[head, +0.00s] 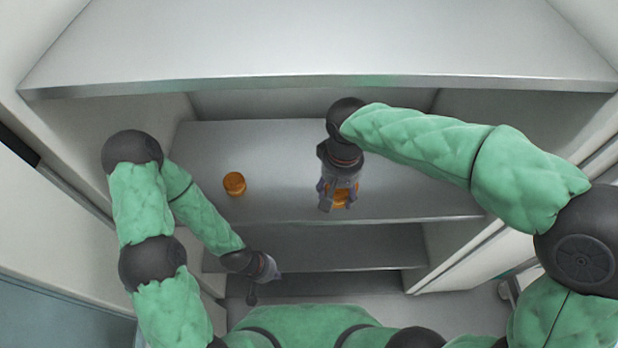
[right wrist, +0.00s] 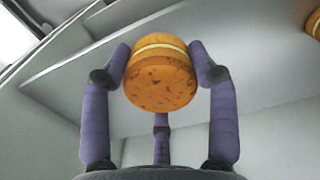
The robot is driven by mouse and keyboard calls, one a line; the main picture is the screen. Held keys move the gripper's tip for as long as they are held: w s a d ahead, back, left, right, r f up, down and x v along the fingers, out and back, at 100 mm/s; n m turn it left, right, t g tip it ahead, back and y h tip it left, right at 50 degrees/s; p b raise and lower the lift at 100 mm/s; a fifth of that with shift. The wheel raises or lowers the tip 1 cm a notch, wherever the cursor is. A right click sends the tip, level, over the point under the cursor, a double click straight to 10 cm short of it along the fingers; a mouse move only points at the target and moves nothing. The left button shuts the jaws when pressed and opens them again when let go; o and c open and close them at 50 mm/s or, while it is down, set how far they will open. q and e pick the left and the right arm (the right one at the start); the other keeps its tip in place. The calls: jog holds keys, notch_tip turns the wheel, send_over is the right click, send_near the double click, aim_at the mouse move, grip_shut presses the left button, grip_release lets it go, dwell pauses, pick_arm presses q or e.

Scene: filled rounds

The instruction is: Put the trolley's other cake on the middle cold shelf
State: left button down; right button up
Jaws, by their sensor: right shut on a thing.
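A round orange-brown cake (head: 341,197) with a pale filling line is held in my right gripper (head: 338,194), over the front part of the middle shelf (head: 285,160). In the right wrist view the fingers close around the cake (right wrist: 160,75) from both sides. I cannot tell whether the cake touches the shelf. Another similar cake (head: 234,184) stands on the same shelf to the left; its edge shows at the right wrist view's upper right corner (right wrist: 314,25). My left gripper (head: 265,280) is low, in front of the lower shelves, holding nothing I can see; its fingers are unclear.
An upper shelf (head: 320,84) spans the cabinet above the middle one. A lower shelf (head: 340,248) lies below. The cabinet's side walls stand left and right. The middle shelf is bare between and behind the two cakes.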

jog(key=w+a+f+b, duration=0.1)
jog(key=w+a+f, duration=0.3)
jog(key=w+a, duration=0.1)
jog(key=b, duration=0.2)
send_over(305, 193)
jog(key=f, duration=0.4)
jog(key=shift+s+d, duration=0.25)
jog(key=shift+s, duration=0.05)
jog(key=shift+w+a+f+b, duration=0.15)
jog(key=shift+f+b, duration=0.05)
jog(key=shift+f, duration=0.8)
jog(key=shift+w+a+f+b, duration=0.1)
jog(key=shift+a+f+b, duration=0.05)
jog(key=shift+f, duration=0.8)
jog(key=shift+f, duration=0.15)
jog(key=o, duration=0.8)
jog(key=shift+r+p, duration=1.1)
jog(key=shift+r, duration=2.8)
